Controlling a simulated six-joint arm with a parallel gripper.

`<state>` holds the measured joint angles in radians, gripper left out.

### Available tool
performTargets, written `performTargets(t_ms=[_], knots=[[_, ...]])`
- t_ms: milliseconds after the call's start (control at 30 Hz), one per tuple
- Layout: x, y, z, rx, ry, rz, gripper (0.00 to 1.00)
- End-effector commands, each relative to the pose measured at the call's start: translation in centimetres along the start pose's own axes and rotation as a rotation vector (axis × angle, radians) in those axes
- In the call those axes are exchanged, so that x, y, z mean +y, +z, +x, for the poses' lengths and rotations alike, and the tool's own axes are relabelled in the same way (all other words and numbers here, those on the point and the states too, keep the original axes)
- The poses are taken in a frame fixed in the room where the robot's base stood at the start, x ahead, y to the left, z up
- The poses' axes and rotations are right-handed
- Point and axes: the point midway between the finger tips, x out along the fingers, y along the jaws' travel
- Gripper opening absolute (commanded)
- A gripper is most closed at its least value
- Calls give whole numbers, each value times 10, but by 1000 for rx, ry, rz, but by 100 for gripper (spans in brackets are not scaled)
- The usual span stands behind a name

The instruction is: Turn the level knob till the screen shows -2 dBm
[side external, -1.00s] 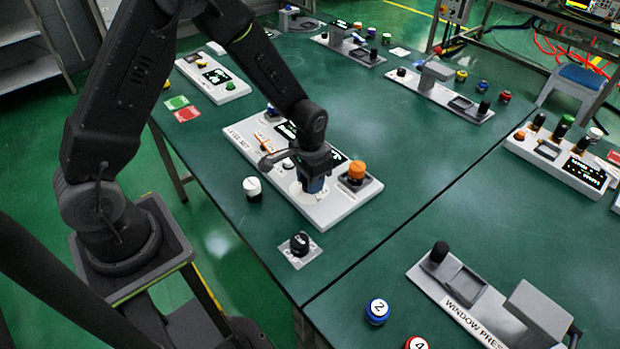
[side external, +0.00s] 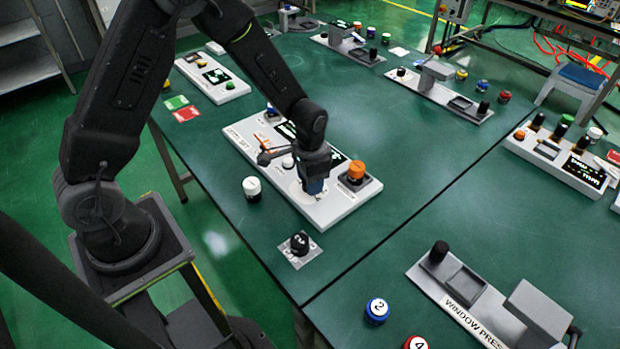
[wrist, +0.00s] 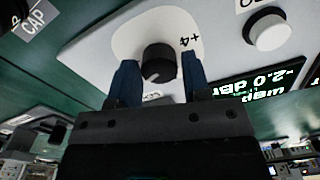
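The level knob (wrist: 159,63) is a round dark knob on a white panel, with a "+4" mark beside it in the wrist view. My gripper (wrist: 161,68) has its two blue fingers on either side of the knob, with narrow gaps showing, so it looks open around it. In the side view my gripper (side external: 314,187) points down at the front part of the white generator panel (side external: 335,210) and hides the knob.
An orange knob (side external: 357,169) stands on the panel just right of my gripper. A white button (wrist: 268,32) is near the screen. A white-topped cylinder (side external: 252,187) and a black knob on a plate (side external: 300,243) are on the table nearby.

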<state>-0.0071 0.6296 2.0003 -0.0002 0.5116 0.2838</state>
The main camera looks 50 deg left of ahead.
Motion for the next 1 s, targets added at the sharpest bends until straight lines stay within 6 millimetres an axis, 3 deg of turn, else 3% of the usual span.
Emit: performTargets(t_ms=[167, 533, 1000], knots=[[0, 0, 0, 0, 0, -1, 61], [0, -1, -10, 4, -1, -1, 61], [0, -1, -106, 6, -2, -1, 61]])
